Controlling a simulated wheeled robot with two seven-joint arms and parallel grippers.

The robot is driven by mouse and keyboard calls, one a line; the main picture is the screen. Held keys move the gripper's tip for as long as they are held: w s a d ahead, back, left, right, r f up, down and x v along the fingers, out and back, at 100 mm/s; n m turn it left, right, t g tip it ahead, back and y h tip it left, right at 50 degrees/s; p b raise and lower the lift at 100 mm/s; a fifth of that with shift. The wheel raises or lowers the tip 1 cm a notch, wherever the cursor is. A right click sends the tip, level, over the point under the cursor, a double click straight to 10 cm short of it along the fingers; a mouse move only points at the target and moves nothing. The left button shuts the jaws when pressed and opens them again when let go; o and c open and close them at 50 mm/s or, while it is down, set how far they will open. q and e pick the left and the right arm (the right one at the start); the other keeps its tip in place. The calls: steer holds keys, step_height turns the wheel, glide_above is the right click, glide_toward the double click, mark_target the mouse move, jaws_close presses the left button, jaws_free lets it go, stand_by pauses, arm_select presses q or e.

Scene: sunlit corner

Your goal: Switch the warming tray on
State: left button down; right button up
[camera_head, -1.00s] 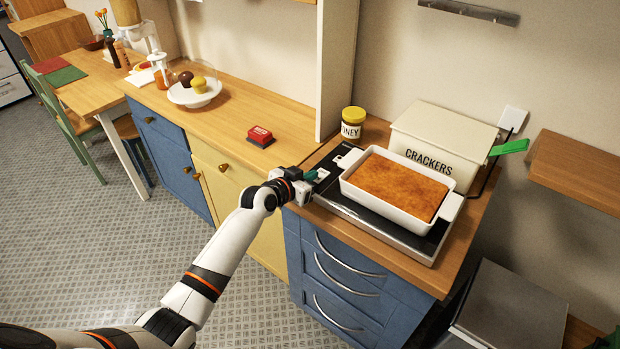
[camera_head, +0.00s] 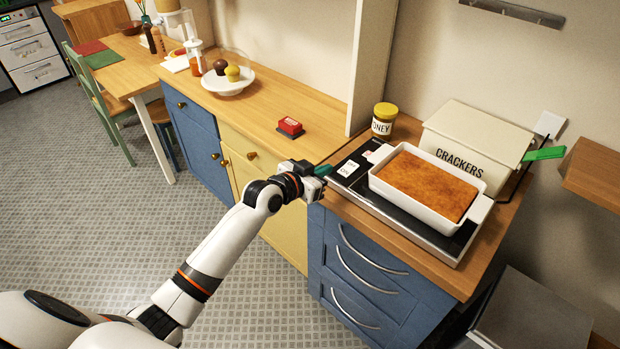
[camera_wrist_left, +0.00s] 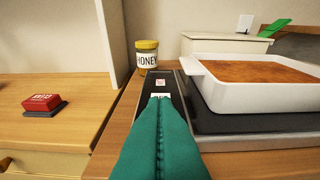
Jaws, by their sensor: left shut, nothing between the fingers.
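The warming tray (camera_head: 430,240), a flat dark plate with a metal edge, lies on the counter at right and also shows in the wrist view (camera_wrist_left: 255,123). A white baking dish (camera_head: 405,195) of golden-brown food stands on it. At the tray's left end is a dark strip with a white switch (camera_head: 348,168) marked ON at its lower part; it is partly hidden behind my fingers in the wrist view (camera_wrist_left: 160,96). My left gripper (camera_head: 325,171), with teal fingertips, is shut and empty, just left of the switch and seemingly apart from it. My right gripper is out of view.
A honey jar (camera_head: 383,119) and a crackers box (camera_head: 470,145) stand behind the tray. A red block on a dark base (camera_head: 290,127) sits on the left counter. A pale upright panel (camera_head: 368,70) divides the counters. A plate of muffins (camera_head: 228,84) stands farther left.

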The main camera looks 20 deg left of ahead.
arm_select(q)
steer(key=v, duration=0.4)
steer(key=shift+s+f+b, duration=0.15)
steer(key=shift+f+b, duration=0.15)
steer(key=shift+b, duration=0.05)
steer(key=s+a+f+n+g+y, duration=0.15)
steer(key=s+f, duration=0.25)
steer(key=f, duration=0.7)
steer(key=s+a+f+g+y, duration=0.15)
steer(key=s+f, duration=0.35)
steer(key=f, duration=0.7)
steer(key=s+a+f+n+g+y, duration=0.1)
steer(key=s+f+g, duration=0.25)
steer(key=f, duration=0.75)
steer(key=s+d+f+g, duration=0.1)
steer(key=s+f, duration=0.5)
steer(key=s, duration=0.6)
steer(key=s+d+f+g, duration=0.1)
steer(key=s+f+g, duration=0.2)
steer(key=s+f, duration=0.4)
steer(key=s+d+f+g+y, duration=0.1)
steer(key=s+f, duration=0.5)
steer(key=s, duration=1.2)
steer(key=shift+s+d+f+m+g, duration=0.25)
steer(key=shift+s+d+m+g, duration=0.15)
steer(key=shift+g, duration=0.35)
